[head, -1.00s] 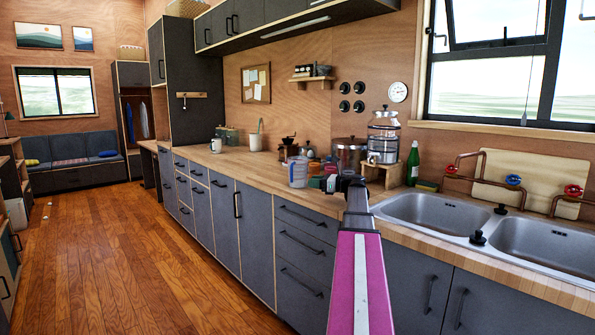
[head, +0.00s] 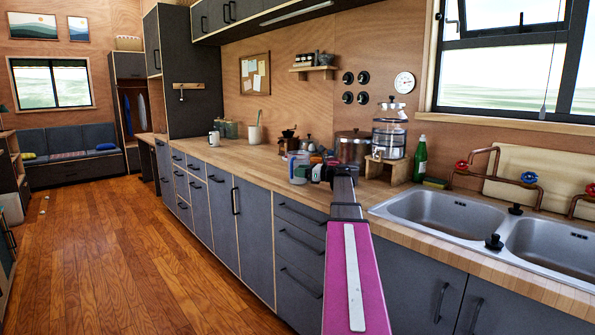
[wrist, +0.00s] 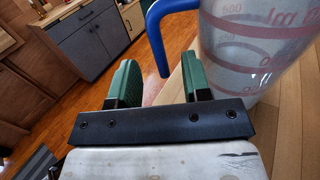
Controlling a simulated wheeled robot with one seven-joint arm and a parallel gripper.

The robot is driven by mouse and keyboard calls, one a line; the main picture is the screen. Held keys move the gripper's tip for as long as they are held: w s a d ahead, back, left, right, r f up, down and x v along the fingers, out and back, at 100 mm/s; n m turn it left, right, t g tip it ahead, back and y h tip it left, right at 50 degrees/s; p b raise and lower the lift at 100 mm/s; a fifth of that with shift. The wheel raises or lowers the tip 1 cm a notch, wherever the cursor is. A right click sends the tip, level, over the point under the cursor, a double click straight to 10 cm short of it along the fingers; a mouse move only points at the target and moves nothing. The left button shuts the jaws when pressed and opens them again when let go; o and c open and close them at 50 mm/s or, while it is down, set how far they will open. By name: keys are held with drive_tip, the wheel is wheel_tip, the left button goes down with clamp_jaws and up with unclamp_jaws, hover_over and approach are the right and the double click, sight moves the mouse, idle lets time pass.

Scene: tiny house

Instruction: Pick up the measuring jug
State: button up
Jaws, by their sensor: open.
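The measuring jug (head: 298,167) is clear with red markings and a blue handle. It stands upright on the wooden counter near its front edge. In the wrist view the jug (wrist: 255,45) fills the upper right, and its blue handle (wrist: 157,40) hangs down ahead of the fingers. My gripper (wrist: 160,85) is open, with green fingers apart and nothing between them. The handle's lower end is just beyond the gap, nearer the right finger. In the head view my arm hides most of the gripper (head: 322,172) beside the jug.
The double sink (head: 440,210) lies to the right.

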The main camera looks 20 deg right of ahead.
sight(292, 170)
drive_tip(key=x, duration=0.4)
drive_tip(key=shift+a, duration=0.1)
clamp_jaws()
idle(1.3)
